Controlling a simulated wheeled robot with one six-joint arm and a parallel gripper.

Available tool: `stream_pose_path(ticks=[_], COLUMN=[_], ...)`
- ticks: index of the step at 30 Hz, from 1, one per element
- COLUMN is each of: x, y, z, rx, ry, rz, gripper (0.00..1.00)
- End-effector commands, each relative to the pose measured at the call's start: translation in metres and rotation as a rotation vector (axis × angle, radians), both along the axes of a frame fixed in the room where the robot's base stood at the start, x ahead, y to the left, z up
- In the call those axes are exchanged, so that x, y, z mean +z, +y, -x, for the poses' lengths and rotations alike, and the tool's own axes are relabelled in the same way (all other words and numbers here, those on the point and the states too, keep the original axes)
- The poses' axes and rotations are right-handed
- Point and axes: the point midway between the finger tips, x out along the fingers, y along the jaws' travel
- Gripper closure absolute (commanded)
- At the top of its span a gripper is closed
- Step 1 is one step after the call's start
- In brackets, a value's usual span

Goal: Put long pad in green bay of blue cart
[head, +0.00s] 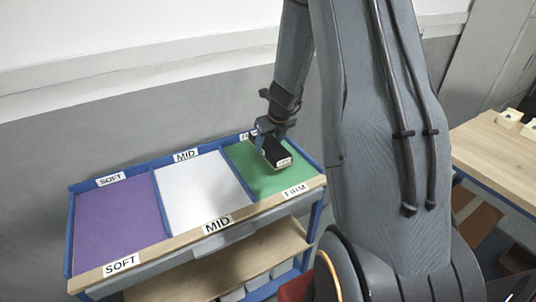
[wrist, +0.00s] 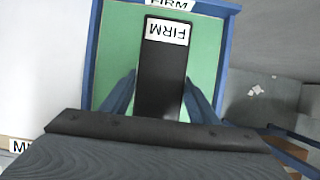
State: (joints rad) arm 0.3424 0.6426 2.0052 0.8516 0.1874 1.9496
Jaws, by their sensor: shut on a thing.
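The long pad (head: 275,152) is black with a white end label. In the wrist view the pad (wrist: 161,75) has a label reading FIRM. My gripper (head: 268,128) is shut on the pad, with one finger on each side of it in the wrist view (wrist: 160,100). The pad is over the green bay (head: 300,182) at the right end of the blue cart (head: 165,246). The green bay surrounds the pad in the wrist view (wrist: 205,60). I cannot tell whether the pad touches the bay floor.
The cart also has an empty purple bay (head: 115,225) marked SOFT and an empty white bay (head: 203,190) marked MID. Blue dividers separate the bays. A wooden table (head: 495,155) with small pale items (head: 508,118) stands at the right. A grey wall (head: 60,140) is behind the cart.

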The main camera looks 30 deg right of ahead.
Motion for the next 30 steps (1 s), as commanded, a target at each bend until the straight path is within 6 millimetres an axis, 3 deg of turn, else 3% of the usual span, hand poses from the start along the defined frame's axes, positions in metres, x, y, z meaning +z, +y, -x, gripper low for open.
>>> stream_pose_path(ticks=[7, 21, 22, 25, 30], x=[-0.034, -0.041, -0.041, -0.040, -0.040], y=[0.001, 0.001, 0.001, 0.001, 0.001], z=[-0.001, 0.000, 0.000, 0.000, 0.000], rx=[-0.001, 0.001, 0.001, 0.001, 0.001], ry=[0.001, 0.000, 0.002, 0.002, 0.002], rz=[-0.001, 0.000, 0.000, 0.000, 0.000], gripper=[0.81, 0.81, 0.44, 0.27, 0.27])
